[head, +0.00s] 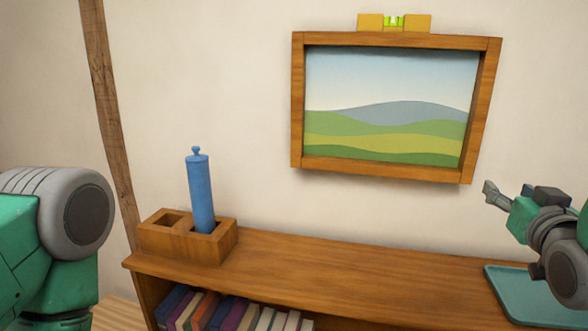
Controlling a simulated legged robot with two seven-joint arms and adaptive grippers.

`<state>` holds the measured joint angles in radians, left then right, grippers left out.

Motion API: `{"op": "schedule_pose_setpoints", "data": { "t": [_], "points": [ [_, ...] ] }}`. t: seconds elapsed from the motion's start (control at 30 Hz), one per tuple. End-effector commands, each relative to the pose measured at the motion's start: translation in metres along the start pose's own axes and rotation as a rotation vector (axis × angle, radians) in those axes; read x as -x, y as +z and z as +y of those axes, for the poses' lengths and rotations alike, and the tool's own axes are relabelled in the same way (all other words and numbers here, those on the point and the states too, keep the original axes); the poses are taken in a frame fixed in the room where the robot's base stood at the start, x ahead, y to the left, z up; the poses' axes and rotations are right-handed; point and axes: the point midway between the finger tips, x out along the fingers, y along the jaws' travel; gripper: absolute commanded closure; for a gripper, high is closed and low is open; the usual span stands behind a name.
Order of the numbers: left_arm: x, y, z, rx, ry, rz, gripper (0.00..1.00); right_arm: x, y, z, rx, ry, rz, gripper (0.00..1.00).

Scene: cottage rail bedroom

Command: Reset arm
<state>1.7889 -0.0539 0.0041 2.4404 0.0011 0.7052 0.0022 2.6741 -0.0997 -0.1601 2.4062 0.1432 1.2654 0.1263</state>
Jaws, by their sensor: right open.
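My right gripper (492,192) is at the right side of the head view, its fingers pointing left. It is open and holds nothing that I can see. It is above the right end of the wooden shelf top (350,265) and to the lower right of the picture frame (297,120), apart from both. My left arm comes in at the left edge, but its gripper is out of view.
A wooden two-slot holder (160,238) stands at the shelf's left end, with a blue cylinder (201,195) upright in its right slot. A spirit level (371,22) rests on the frame's top. A teal tray (505,290) lies below my right arm. Books (230,312) fill the shelf below.

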Motion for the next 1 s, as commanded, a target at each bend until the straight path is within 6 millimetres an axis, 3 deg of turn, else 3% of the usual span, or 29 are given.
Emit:
{"op": "schedule_pose_setpoints", "data": {
  "t": [0.03,0.27,0.57,0.67,0.77,0.87,1.0],
  "points": [
    [0.000,0.000,0.000,-0.001,0.000,0.000,0.56,0.001,0.000,0.001,-0.001,0.001,0.000,0.53],
    [-0.009,0.000,0.001,-0.001,0.001,0.000,0.56,0.002,0.049,-0.009,0.023,-0.012,-0.102,0.53],
    [-0.023,0.001,0.001,-0.001,0.000,0.001,0.56,0.020,0.135,-0.017,0.058,-0.035,-0.287,0.53],
    [-0.031,0.002,0.001,-0.001,0.000,0.000,0.56,0.030,0.180,-0.018,0.073,-0.048,-0.382,0.53],
    [-0.041,0.002,0.001,-0.001,0.000,0.000,0.56,0.048,0.237,-0.018,0.093,-0.063,-0.508,0.53],
    [-0.054,0.003,0.001,-0.001,0.000,0.000,0.56,0.079,0.307,-0.018,0.118,-0.085,-0.672,0.53],
    [-0.072,0.004,0.001,-0.001,0.000,0.000,0.56,0.138,0.399,-0.017,0.154,-0.120,-0.910,0.53]
  ]
}}
